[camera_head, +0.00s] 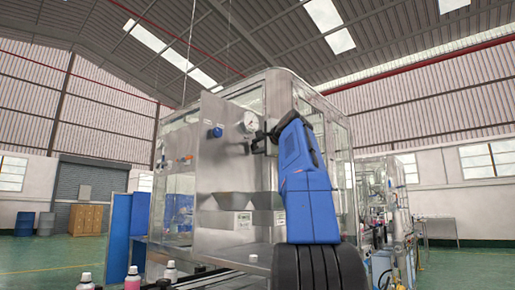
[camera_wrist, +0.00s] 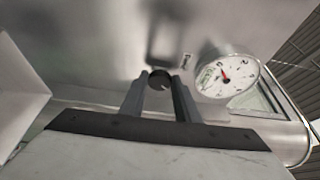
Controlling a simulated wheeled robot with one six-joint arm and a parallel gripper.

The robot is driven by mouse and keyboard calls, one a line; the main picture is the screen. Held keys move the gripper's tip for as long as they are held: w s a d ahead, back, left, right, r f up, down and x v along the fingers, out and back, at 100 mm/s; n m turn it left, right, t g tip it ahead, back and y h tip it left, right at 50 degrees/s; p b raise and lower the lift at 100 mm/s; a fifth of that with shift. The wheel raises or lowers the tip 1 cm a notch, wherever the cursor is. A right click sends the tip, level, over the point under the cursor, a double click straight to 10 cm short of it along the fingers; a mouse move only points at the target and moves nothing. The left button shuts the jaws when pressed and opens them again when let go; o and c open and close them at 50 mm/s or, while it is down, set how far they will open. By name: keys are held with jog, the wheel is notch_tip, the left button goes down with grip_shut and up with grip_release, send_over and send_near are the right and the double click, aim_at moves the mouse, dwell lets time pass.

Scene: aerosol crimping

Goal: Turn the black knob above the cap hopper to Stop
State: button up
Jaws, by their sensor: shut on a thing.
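The black knob (camera_wrist: 159,78) is on the steel panel in the wrist view, between the two grey fingertips of my gripper (camera_wrist: 160,82). The fingers are shut on its sides. A small label (camera_wrist: 187,61) is beside the knob, too blurred to read, and I cannot tell the knob's setting. In the head view my gripper (camera_head: 260,138) reaches the right part of the upright steel panel (camera_head: 222,167), just below the round gauge, and the knob cannot be made out there. The steel hopper (camera_head: 228,202) is below on the same panel.
A white gauge with a red needle (camera_wrist: 227,76) is close to the right of my fingers. A blue knob (camera_head: 215,132) is further left on the panel. A glazed machine enclosure (camera_head: 340,135) stands behind my arm. Bottles (camera_head: 133,278) stand at the lower left.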

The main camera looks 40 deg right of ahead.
jog(key=shift+m, duration=0.5)
jog(key=shift+g, duration=0.3)
jog(key=o, duration=1)
jog(key=shift+o, duration=0.2)
jog(key=v, duration=1.7)
jog(key=shift+s, duration=0.25)
jog(key=shift+r, duration=0.1)
